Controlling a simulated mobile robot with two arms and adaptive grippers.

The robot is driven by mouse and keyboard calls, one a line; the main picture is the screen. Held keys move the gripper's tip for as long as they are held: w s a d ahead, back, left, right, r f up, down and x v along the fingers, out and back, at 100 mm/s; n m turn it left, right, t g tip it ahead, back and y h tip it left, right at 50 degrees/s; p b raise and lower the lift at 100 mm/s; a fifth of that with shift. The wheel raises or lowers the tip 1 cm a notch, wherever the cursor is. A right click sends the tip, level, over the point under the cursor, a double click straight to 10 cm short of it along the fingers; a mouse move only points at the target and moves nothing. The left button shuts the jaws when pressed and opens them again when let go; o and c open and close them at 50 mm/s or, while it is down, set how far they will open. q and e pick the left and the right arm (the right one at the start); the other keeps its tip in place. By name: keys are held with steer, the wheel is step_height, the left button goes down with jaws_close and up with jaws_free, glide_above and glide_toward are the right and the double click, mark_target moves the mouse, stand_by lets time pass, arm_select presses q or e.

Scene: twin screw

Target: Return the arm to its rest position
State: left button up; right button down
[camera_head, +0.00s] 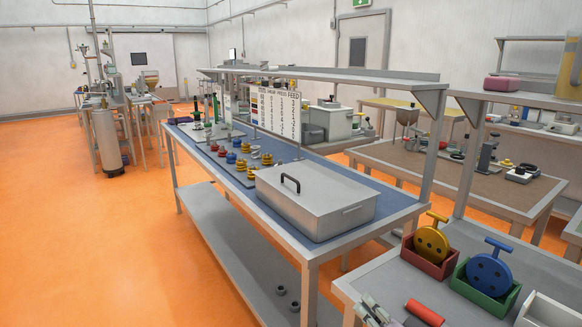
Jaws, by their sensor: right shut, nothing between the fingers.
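Only what seems to be the tip of my right gripper (372,308) shows, at the bottom edge right of centre, over the near grey bench (400,280). It is shut with nothing in it; most of it and its arm are cut off by the frame. My left gripper is not in view.
A red cylinder (424,312) is just right of the gripper. A red bin (431,266) with a yellow disc and a green bin (486,298) with a blue disc stand further right. A closed grey metal box (315,198) stands on the blue-topped table (375,219). Orange floor is clear at left.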

steer(key=s+f+n+g+h, duration=0.2)
steer(key=s+f+n+g, duration=0.3)
steer(key=s+f, duration=0.8)
steer(key=s+d+f+n+g+h, duration=0.1)
steer(key=s+d+f+g, duration=0.2)
steer(key=s, duration=0.5)
steer(key=s+d+f+n+g+h, duration=0.2)
steer(key=s+f+g, duration=0.25)
steer(key=s, duration=0.35)
step_height(320, 180, down, 26)
steer(key=s+p, duration=0.1)
steer(key=s, duration=0.1)
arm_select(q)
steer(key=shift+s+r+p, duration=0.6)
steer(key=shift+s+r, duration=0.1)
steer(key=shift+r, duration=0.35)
arm_select(e)
steer(key=s+d+f+g, duration=0.1)
steer(key=s+d+f, duration=0.2)
steer(key=s+f, duration=1.1)
steer(key=shift+s+f+g, duration=0.2)
steer(key=shift+s+g, duration=0.15)
steer(key=shift+s, duration=0.85)
